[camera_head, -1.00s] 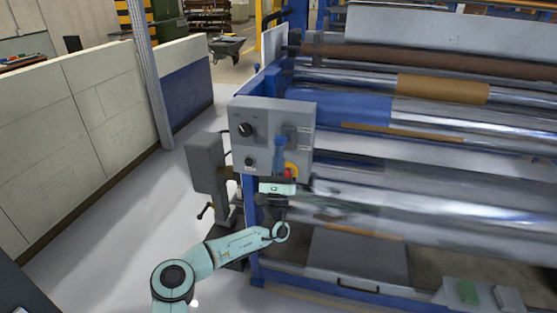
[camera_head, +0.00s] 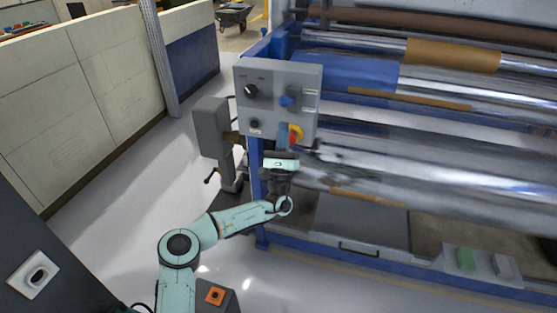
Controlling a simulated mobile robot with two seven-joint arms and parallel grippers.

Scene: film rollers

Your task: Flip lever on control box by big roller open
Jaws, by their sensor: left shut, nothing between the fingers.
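The grey control box (camera_head: 250,112) stands at the left end of the roller machine. On its face a small blue lever part (camera_head: 287,100) shows at the right of the black rotary knob (camera_head: 251,91). Another blue piece shows lower down, just above my left gripper (camera_head: 282,151); I cannot tell whether it belongs to the lever. My left gripper is shut and empty, in front of the lower right part of the box. It is close beside the red button with a yellow surround (camera_head: 296,133). Contact cannot be made out. My right gripper is out of view.
The large shiny roller (camera_head: 430,170) lies right of the gripper. A grey post-mounted box (camera_head: 212,127) stands left of the control box. A cream wall (camera_head: 90,90) runs along the left, with clear floor (camera_head: 135,205) between.

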